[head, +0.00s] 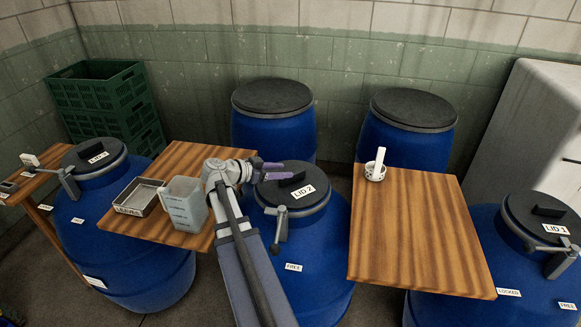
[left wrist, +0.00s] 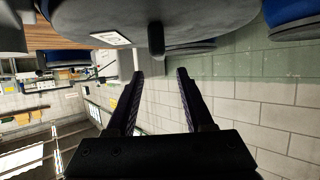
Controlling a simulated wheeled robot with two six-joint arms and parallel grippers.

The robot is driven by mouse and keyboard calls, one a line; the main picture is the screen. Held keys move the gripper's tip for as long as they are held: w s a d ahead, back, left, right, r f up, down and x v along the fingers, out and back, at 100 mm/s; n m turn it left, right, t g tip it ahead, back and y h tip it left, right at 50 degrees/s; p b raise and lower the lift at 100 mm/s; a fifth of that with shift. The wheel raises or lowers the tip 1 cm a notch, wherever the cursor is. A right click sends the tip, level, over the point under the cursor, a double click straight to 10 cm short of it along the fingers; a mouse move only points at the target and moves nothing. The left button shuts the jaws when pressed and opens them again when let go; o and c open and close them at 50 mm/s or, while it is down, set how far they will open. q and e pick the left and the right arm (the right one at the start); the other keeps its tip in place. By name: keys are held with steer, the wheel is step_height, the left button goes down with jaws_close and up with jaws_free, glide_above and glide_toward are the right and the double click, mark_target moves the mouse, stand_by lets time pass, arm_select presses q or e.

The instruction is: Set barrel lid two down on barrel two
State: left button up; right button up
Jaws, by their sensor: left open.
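Barrel two (head: 315,255) is a blue drum in the middle. The black lid labelled LID 2 (head: 318,205) sits on its top and looks level. The lid has a dark bar handle (head: 293,178). My left gripper (head: 284,171), with purple fingers, is open and empty at the lid's far side, close to the handle. In the left wrist view, the open fingers (left wrist: 160,73) point at the handle (left wrist: 155,38) under the lid's disc (left wrist: 210,18), apart from it. A grey lever (head: 279,232) hangs at the lid's front, above a FREE label. My right gripper is out of view.
Left wooden table (head: 190,155) holds a tray (head: 138,197) and a clear jug (head: 184,205). Lidded barrels stand left (head: 125,255), right (head: 460,260) and behind (head: 272,135). Green crates (head: 105,100) stand back left.

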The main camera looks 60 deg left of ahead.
mark_target(295, 196)
arm_select(q)
steer(key=p+v, duration=0.2)
steer(key=v, duration=0.5)
steer(key=shift+s, duration=0.1)
